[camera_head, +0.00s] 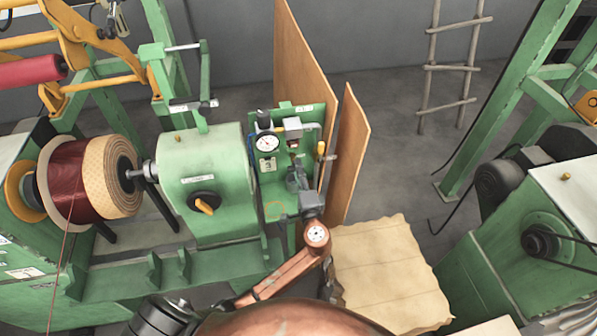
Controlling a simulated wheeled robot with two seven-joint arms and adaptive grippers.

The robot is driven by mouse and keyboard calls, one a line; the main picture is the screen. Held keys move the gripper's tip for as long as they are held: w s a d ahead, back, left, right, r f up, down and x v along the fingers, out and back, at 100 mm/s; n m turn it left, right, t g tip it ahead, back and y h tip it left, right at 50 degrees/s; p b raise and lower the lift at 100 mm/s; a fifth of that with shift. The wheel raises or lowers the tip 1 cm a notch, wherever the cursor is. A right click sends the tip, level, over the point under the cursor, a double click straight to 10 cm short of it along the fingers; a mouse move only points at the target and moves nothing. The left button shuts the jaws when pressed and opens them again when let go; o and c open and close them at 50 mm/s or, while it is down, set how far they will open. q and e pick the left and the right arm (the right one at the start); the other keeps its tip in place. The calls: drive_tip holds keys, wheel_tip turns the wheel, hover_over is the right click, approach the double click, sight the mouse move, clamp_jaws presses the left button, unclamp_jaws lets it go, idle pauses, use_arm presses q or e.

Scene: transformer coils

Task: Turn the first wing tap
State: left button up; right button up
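A green panel (274,196) stands at the middle, at the right end of the green winding machine. It carries a round gauge (267,143), a grey box (292,128) and a small reddish-brown fitting (294,146) below the box. A yellow handle (320,149) sits at the panel's right edge. Which of these fittings is the first wing tap is too small to tell. My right gripper is not in view.
A black knob with a yellow bar (204,205) is on the green housing (207,165). A coil of dark red wire (78,180) is at left. Brown boards (347,155) stand close right of the panel. A paper-covered block (390,275) lies at lower right.

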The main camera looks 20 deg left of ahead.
use_arm(q)
drive_tip(key=shift+s, duration=0.1)
drive_tip(key=v, duration=1.1)
drive_tip(key=shift+s+d, duration=0.3)
